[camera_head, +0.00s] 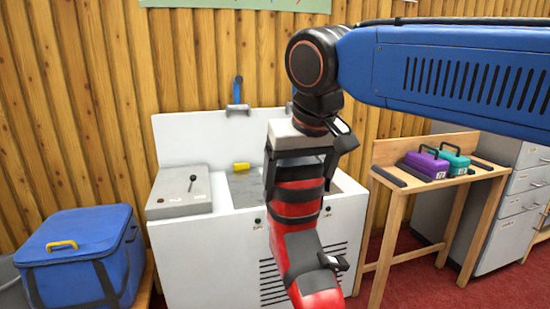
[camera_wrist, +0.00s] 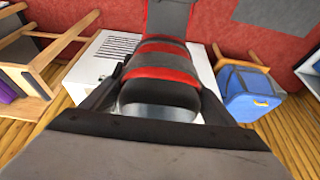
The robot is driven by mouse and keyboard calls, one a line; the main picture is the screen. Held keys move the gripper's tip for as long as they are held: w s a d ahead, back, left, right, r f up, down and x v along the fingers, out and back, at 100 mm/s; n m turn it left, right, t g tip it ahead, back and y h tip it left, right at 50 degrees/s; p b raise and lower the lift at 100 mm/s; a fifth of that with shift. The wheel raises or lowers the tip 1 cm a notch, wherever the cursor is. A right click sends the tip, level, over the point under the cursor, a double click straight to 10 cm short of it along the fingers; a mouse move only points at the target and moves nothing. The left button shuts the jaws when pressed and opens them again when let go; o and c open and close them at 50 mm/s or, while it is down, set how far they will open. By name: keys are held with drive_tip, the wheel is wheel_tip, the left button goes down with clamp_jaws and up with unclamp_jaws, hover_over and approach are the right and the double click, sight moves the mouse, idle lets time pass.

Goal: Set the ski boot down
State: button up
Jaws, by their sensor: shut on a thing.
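The ski boot (camera_head: 296,204) is red with black bands and hangs below my gripper (camera_head: 299,164) in the head view. My gripper is shut on the boot's upper end. The boot is held in the air in front of the white bench unit, with its lower end cut off by the bottom of the picture. In the wrist view the boot (camera_wrist: 165,62) lies between the two dark fingers of my gripper (camera_wrist: 160,105). The boot hides part of the white unit behind it.
The white bench unit (camera_head: 200,262) has a lever box (camera_head: 180,198) and a yellow item (camera_head: 241,166) on top. A blue cooler bag (camera_head: 75,262) stands at left. A wooden table (camera_head: 405,205) at right bears a purple case (camera_head: 427,163) and a teal case (camera_head: 455,160). Red carpet lies below.

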drive_tip(key=shift+s, duration=0.1)
drive_tip(key=w+d+f+m, duration=0.1)
drive_tip(key=w+f, duration=1.2)
drive_tip(key=f, duration=0.3)
drive_tip(key=w+d+f, duration=0.2)
drive_tip(key=w+f, duration=1.1)
drive_tip(key=f, duration=0.3)
drive_tip(key=w+d+f, duration=0.2)
drive_tip(key=d+f, duration=0.2)
drive_tip(key=f, duration=0.5)
drive_tip(key=w+d+f, duration=0.3)
drive_tip(key=d+f, duration=0.2)
drive_tip(key=f, duration=0.3)
drive_tip(key=s+d+f+m, duration=0.1)
drive_tip(key=d+f, duration=0.5)
drive_tip(key=f, duration=0.3)
drive_tip(key=s+d+f+m+h, duration=0.1)
drive_tip(key=d+f, duration=0.5)
drive_tip(key=f, duration=0.4)
drive_tip(key=shift+s+d, duration=0.4)
drive_tip(key=shift+a+r, duration=0.1)
